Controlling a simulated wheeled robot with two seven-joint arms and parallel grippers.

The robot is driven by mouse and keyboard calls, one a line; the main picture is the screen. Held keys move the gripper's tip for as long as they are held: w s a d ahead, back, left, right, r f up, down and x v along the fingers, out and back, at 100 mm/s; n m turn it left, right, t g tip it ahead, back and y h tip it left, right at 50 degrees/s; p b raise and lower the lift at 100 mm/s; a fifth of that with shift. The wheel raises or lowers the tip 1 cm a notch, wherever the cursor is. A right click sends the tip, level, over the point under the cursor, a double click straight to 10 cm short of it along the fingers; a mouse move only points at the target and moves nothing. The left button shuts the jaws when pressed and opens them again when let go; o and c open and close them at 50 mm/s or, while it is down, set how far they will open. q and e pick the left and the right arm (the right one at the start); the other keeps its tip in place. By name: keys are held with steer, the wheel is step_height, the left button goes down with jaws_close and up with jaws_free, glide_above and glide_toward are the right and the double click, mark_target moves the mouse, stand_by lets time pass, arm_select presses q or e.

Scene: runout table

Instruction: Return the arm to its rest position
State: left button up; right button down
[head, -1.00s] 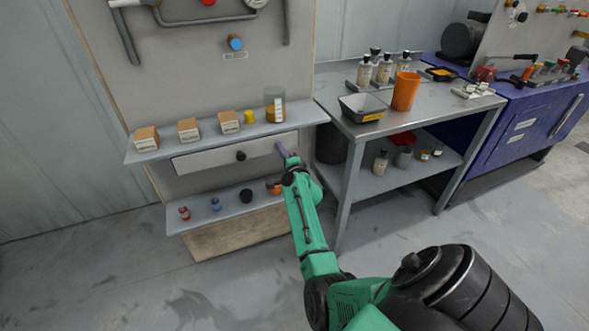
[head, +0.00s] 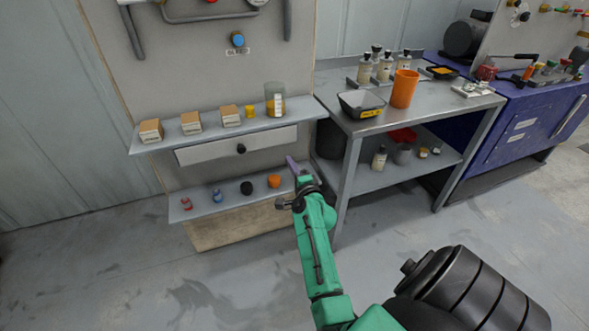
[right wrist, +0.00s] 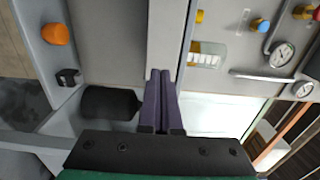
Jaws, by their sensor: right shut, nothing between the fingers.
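My right arm, green with black joints, reaches up from the bottom of the head view. Its right gripper (head: 292,164) has purple fingers and is in front of the panel, near the right end of the drawer (head: 238,146). In the right wrist view the two purple fingers (right wrist: 159,100) lie side by side, shut, with nothing between them. My left gripper is not in view.
The upper shelf (head: 180,138) holds several small boxes, a yellow piece and a glass container (head: 274,100). The lower shelf holds small caps and an orange piece (head: 274,181). A metal table (head: 440,103) with an orange cup (head: 404,89) stands to the right. Floor in front is clear.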

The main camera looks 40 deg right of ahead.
steer(key=s+a+f+n+g+y, duration=0.25)
steer(key=s+a+f+n, duration=0.25)
steer(key=f, duration=0.6)
steer(key=s+a+f+n+g+y, duration=0.25)
steer(key=s+a+f+n, duration=0.2)
steer(key=f, duration=0.55)
steer(key=s+a+f+n+g+y, duration=0.1)
steer(key=s+a+f+n+g, duration=0.4)
steer(key=f, duration=0.6)
steer(key=s+f+n+g, duration=0.3)
steer(key=s+f+n, duration=0.2)
steer(key=s, duration=1)
steer(key=s+f+n+g+p, duration=0.1)
steer(key=s+f+n+g, duration=0.2)
steer(key=s, duration=1.2)
step_height(320, 180, down, 4)
steer(key=shift+f+n, duration=0.25)
steer(key=shift+n, duration=0.7)
